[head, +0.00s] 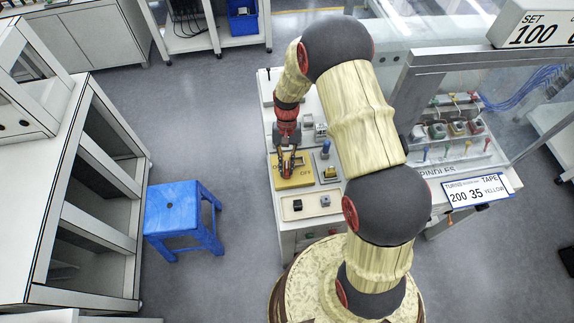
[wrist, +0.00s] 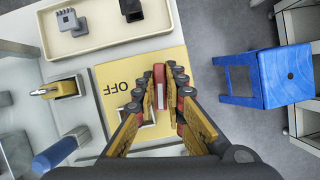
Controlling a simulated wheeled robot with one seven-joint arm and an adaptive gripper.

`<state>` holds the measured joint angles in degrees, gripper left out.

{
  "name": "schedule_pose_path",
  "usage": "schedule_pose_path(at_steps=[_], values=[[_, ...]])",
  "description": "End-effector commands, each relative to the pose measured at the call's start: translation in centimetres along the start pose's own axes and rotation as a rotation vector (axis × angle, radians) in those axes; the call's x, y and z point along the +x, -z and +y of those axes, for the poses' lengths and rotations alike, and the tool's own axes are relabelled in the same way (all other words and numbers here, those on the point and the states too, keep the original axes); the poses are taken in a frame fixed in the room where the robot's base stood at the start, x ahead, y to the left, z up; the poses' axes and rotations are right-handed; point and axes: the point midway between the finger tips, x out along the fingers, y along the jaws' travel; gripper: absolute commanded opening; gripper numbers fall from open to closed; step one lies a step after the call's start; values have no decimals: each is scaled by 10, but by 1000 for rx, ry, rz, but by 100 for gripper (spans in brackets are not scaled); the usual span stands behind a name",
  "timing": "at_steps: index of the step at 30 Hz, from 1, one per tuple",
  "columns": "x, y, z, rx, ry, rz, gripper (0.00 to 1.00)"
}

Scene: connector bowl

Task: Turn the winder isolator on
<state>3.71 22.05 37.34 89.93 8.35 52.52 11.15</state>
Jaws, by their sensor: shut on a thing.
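In the wrist view the plate (wrist: 111,72) fills the middle, with OFF upside down. A red handle with a pale face (wrist: 159,76) stands up from it. My gripper (head: 288,172) is over the plate. In the wrist view my gripper (wrist: 158,92) has its fingers on both sides of the handle and is shut on it. The fingers partly hide the handle's base, and I cannot tell its exact switch position.
A cream tray (head: 314,214) with small dark and grey parts lies in front of the plate. A yellow-topped metal block (wrist: 66,88) and a blue-handled item (wrist: 58,150) stand beside it. A blue stool (head: 178,207) stands left on open floor.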

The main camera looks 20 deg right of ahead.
Motion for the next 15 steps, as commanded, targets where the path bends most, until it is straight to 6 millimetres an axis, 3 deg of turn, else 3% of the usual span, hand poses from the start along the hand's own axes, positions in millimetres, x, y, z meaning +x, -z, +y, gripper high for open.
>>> schedule_pose_path(at_steps=[15], values=[[3, -1, -1, -169, -71, -4, 0]])
